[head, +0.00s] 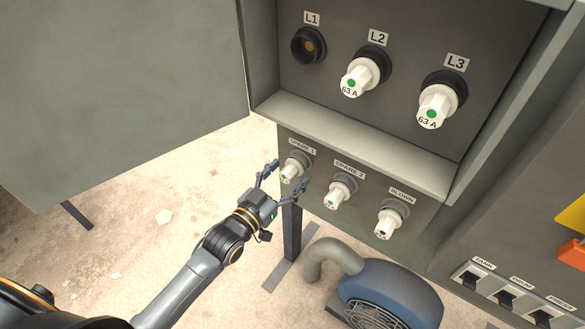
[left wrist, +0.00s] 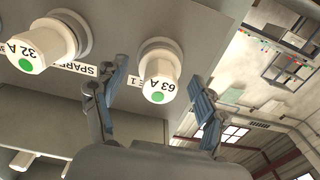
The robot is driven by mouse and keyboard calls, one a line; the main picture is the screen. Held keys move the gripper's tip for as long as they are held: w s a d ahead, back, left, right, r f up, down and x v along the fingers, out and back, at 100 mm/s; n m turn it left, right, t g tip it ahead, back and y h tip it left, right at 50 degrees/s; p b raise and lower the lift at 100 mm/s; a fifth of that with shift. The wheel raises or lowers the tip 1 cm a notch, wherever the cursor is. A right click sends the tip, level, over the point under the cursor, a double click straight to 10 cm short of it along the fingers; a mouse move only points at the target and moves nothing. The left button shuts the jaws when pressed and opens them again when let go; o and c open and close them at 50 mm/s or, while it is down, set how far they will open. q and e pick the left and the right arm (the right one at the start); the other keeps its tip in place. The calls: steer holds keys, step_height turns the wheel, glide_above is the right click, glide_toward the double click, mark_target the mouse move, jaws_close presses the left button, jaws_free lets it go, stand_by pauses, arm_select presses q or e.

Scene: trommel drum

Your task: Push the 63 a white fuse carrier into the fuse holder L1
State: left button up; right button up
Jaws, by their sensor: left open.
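The fuse holder L1 (head: 308,46) is an empty black round socket at the upper left of the cabinet panel. A white 63 A fuse carrier with a green dot sits in the SPARE 1 holder (head: 293,168) on the lower ledge front; this white carrier also shows in the left wrist view (left wrist: 160,80). My left gripper (head: 288,174) is open, with one finger on either side of that carrier. In the left wrist view, gaps show between carrier and fingers. My right gripper is not in view.
L2 (head: 360,78) and L3 (head: 437,106) hold white 63 A carriers. SPARE 2 (head: 339,192), a 32 A carrier, and BLOWN (head: 391,219) sit right of SPARE 1. A ledge (head: 350,142) juts out below the L row. A blue blower (head: 390,293) stands below.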

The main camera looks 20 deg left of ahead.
mark_target(284, 178)
arm_select(q)
steer(key=shift+c, duration=0.4)
jaws_close()
steer(key=shift+s, duration=0.15)
steer(key=shift+p+v, duration=1.1)
steer(key=shift+v, duration=1.75)
steer(key=shift+p+v, duration=0.9)
steer(key=shift+v, duration=1.6)
